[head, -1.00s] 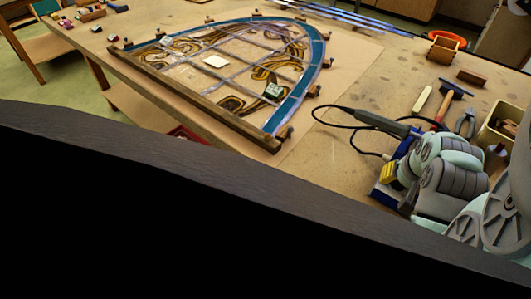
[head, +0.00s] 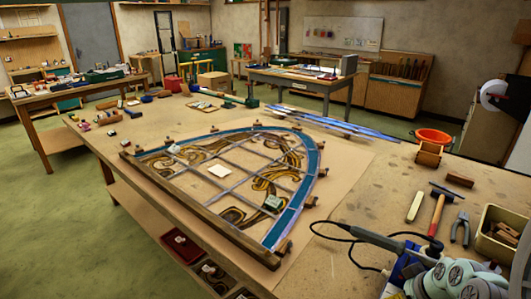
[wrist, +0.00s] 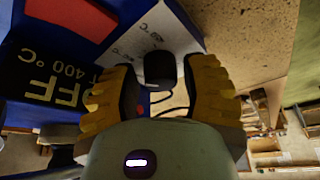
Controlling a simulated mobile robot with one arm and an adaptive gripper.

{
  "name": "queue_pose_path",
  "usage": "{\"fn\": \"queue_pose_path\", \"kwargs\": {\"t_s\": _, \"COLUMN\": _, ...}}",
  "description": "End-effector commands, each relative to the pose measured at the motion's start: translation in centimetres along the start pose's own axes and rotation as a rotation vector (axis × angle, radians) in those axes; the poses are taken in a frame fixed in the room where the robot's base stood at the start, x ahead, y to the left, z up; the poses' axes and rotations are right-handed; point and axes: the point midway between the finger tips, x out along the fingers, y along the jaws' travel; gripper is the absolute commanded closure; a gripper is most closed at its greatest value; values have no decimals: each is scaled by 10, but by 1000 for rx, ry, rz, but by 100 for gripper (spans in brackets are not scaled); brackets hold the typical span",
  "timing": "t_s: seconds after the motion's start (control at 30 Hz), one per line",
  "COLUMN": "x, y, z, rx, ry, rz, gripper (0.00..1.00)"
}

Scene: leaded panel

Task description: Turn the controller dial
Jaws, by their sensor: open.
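In the wrist view the controller (wrist: 35,60) is a blue box with a red patch, a white scale label and the lettering "OFF" and "400 °C". Its black dial (wrist: 159,68) shows between the yellow ribbed fingers of my gripper (wrist: 162,78). The fingers stand open, one on each side of the dial. I cannot tell whether either finger touches it. In the head view the blue controller (head: 398,268) is at the bottom right, partly hidden behind my arm, and the dial cannot be made out there.
A soldering iron (head: 368,239) with a black cable lies beside the controller. A hammer (head: 437,212), pliers (head: 460,228) and a wooden-block bin (head: 492,238) are to the right. The leaded panel (head: 287,222) lies to the left. Bare bench shows between them.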

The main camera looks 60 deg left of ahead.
Motion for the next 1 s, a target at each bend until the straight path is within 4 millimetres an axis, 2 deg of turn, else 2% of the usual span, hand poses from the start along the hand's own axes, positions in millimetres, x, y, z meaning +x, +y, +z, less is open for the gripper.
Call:
{"fn": "queue_pose_path", "kwargs": {"t_s": 0.27, "x": -2, "y": 0, "z": -2, "rx": -64, "ry": 3, "rz": -23, "gripper": 55}}
{"fn": "queue_pose_path", "kwargs": {"t_s": 0.47, "x": -16, "y": 1, "z": -2, "rx": -61, "ry": 7, "rz": -23, "gripper": 55}}
{"fn": "queue_pose_path", "kwargs": {"t_s": 0.67, "x": -35, "y": 2, "z": -1, "rx": -58, "ry": 7, "rz": -20, "gripper": 55}}
{"fn": "queue_pose_path", "kwargs": {"t_s": 1.0, "x": -81, "y": 4, "z": -1, "rx": -55, "ry": 6, "rz": -18, "gripper": 55}}
